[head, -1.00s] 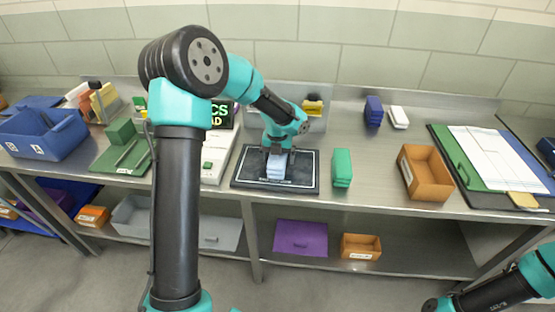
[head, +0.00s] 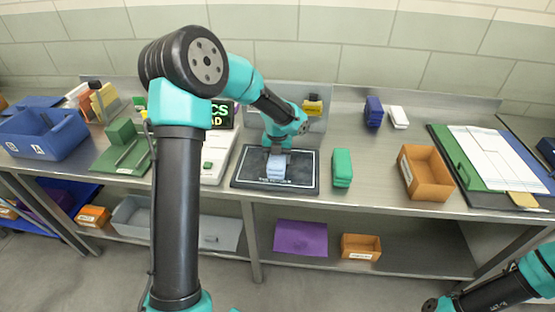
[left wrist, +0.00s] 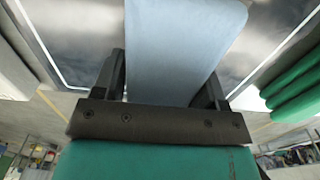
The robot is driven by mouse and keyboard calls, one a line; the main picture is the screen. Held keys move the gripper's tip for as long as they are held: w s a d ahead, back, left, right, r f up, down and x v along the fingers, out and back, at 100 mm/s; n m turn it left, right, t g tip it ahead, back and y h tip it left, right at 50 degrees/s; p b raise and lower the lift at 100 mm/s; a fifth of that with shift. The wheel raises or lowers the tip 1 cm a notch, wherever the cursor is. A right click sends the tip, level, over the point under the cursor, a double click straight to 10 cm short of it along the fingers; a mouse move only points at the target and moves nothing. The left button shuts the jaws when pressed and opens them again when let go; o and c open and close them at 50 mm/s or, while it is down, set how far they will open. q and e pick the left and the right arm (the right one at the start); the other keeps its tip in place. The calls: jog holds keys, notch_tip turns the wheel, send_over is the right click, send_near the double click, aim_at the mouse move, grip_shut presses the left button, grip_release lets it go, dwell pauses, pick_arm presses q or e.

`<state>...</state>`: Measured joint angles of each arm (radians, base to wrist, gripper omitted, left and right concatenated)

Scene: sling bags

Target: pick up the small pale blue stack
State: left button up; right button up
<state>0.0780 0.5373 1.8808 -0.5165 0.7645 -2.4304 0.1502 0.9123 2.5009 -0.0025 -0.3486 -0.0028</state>
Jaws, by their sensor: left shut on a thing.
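The small pale blue stack (head: 276,167) is at the black mat (head: 303,184) with a white border line, near the middle of the bench. My left gripper (head: 276,152) comes down over it from behind and is shut on it. In the left wrist view the pale blue stack (left wrist: 183,45) fills the space between the two dark fingers. I cannot tell whether the stack touches the mat or is slightly above it. Only part of my right arm shows at the lower right of the head view; its fingers cannot be made out.
A green stack (head: 342,168) stands just right of the mat, and an orange bin (head: 425,173) is further right. A blue stack (head: 373,112) and a white stack (head: 398,117) are at the back. A white device (head: 213,160) is close on the left.

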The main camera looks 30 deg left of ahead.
pick_arm(q)
jog(key=shift+c, duration=0.5)
jog(key=shift+r, duration=0.2)
jog(key=shift+r, duration=1.45)
jog(key=shift+s+d+r, duration=0.15)
jog(key=shift+s+r, duration=0.1)
jog(key=s+d, duration=0.2)
jog(key=s, duration=0.2)
jog(key=s+d+r, duration=0.1)
jog(key=s+d, duration=0.2)
jog(key=s, duration=0.1)
jog(key=s+d, duration=0.3)
jog(key=s, duration=0.2)
jog(key=shift+r, duration=0.15)
